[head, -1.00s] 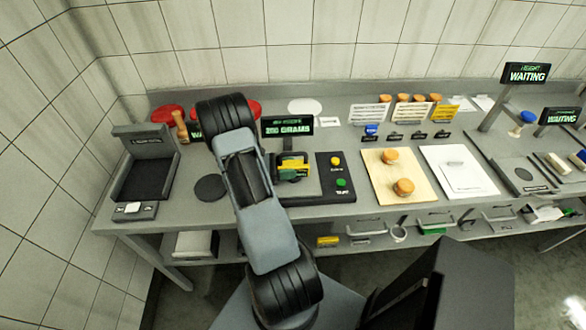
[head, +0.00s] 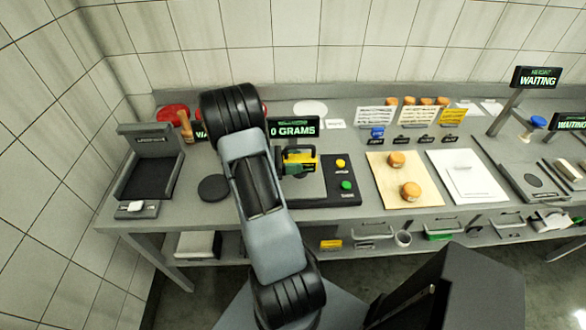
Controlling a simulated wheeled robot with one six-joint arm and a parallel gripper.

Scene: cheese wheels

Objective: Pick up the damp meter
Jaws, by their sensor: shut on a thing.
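The damp meter, a yellow and green block (head: 303,166), is just above the scale plate (head: 312,194) in the middle of the bench. My gripper (head: 290,161), dark and partly hidden by my own arm, is shut on it. The scale's display (head: 294,128) reads 0 GRAMS, so the meter appears clear of the plate, though the gap is too small to see.
The scale's yellow and green buttons (head: 343,174) are right of the plate. A black disc (head: 213,188) and a dark tray device (head: 146,177) lie left. A cream board (head: 383,197) with small cheese wheels (head: 410,191) and a white board (head: 463,193) are right. Signs stand behind.

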